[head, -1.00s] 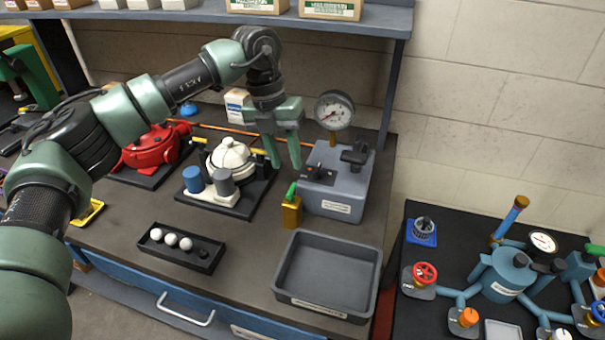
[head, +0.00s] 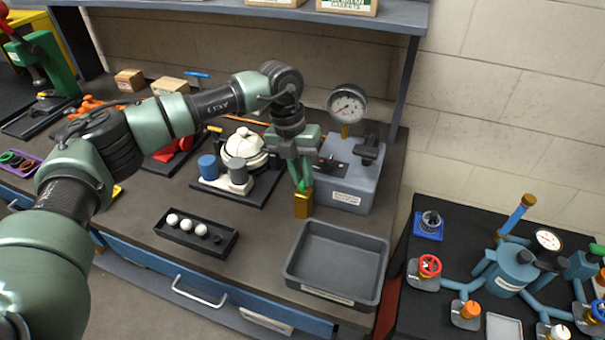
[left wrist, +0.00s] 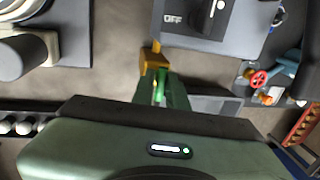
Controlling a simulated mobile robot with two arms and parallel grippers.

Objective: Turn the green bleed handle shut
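The green bleed handle (head: 303,185) sits on top of a small brass valve block (head: 303,204) in front of the grey pump box (head: 350,180). My left gripper (head: 300,184) points down over the block, its fingertips at the handle. In the left wrist view the green handle (left wrist: 160,88) shows between the fingers, with the brass block (left wrist: 153,58) just beyond the tips. The fingers hide much of the handle, and I cannot tell whether they press on it. My right gripper is not in view.
A pressure gauge (head: 347,104) stands on the pump box. A grey empty tray (head: 337,262) lies in front, and a black holder (head: 196,233) with white balls is to the left. A white-lidded motor (head: 243,147) stands left of the gripper. A shelf (head: 395,18) hangs above.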

